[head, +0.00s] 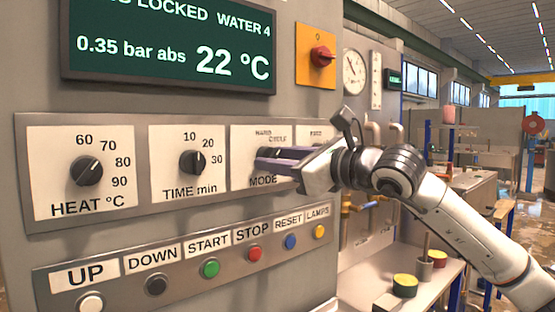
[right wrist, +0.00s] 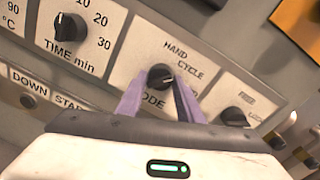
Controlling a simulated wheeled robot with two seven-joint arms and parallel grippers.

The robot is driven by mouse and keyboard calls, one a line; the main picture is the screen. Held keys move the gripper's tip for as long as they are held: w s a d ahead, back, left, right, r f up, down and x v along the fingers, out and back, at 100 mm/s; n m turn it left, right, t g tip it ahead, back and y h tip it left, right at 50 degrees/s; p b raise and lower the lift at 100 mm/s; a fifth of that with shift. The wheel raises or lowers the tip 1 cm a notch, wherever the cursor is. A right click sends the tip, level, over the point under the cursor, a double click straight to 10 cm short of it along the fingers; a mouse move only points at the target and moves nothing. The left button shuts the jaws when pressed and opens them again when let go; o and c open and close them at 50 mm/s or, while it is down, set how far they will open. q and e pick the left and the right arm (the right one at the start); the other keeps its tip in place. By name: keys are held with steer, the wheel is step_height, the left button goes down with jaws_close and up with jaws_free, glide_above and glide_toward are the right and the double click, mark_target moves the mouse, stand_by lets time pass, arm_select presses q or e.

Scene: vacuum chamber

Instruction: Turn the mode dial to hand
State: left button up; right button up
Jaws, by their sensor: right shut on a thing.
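The mode dial (right wrist: 160,75) is a round black knob on a white plate marked HAND and CYCLE, with MODE below. A pale mark shows on the right part of its face, on the side of CYCLE; its exact angle is hard to read. My right gripper (head: 262,159) is at the mode plate (head: 240,143), its purple fingers hiding most of the dial in the head view. In the right wrist view, the fingers (right wrist: 158,82) stand on either side of the dial, shut on it. My left gripper is not in view.
The heat dial (head: 87,171) and time dial (head: 193,163) sit left of the mode plate. Another black dial (right wrist: 233,117) is close on its right. A row of push buttons (head: 210,268) runs below. A red switch (head: 322,55) and a display (head: 170,45) are above.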

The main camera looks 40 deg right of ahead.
steer(key=shift+r, duration=0.1)
steer(key=n, duration=0.4)
steer(key=shift+d+r, duration=0.1)
steer(key=shift+r+n+g, duration=0.15)
steer(key=shift+n+g, duration=0.15)
steer(key=shift+n, duration=1.8)
steer(key=shift+h, duration=0.3)
steer(key=o, duration=1)
